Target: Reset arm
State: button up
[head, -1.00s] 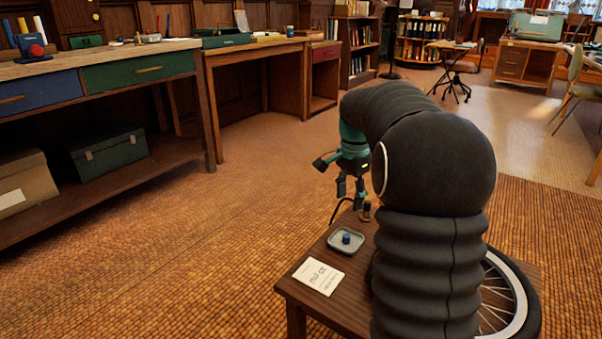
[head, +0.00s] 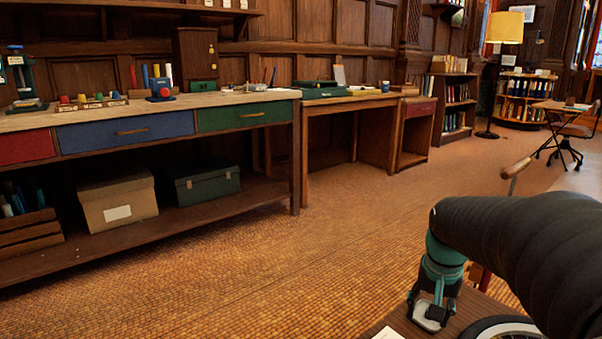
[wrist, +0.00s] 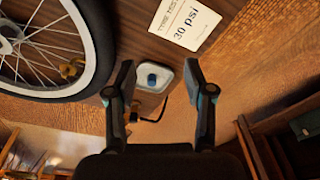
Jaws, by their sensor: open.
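My gripper (head: 432,305) is at the lower right of the head view, pointing down over a low dark wooden table, at the end of my black-sleeved arm. In the wrist view my gripper (wrist: 160,82) is open, its two dark fingers spread apart with nothing held. How high the fingers are above the tray is hard to tell.
A white card reading "30 psi" (wrist: 184,20) and a spoked wheel (wrist: 93,60) lie on the table near the tray. A long bench with a blue drawer (head: 125,132) runs along the left wall. Open woven floor (head: 250,270) lies between.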

jog(key=s+a+r+n+t+p, duration=0.2)
jog(key=s+a+r, duration=0.2)
jog(key=s, duration=0.4)
jog(key=s+a+r+n+t+p, duration=0.2)
jog(key=s+a+r, duration=0.2)
jog(key=s, duration=0.4)
jog(key=shift+s+a+n, duration=0.25)
jog(key=shift+a+n, duration=0.15)
jog(key=shift+a, duration=0.3)
jog(key=shift+c, duration=0.2)
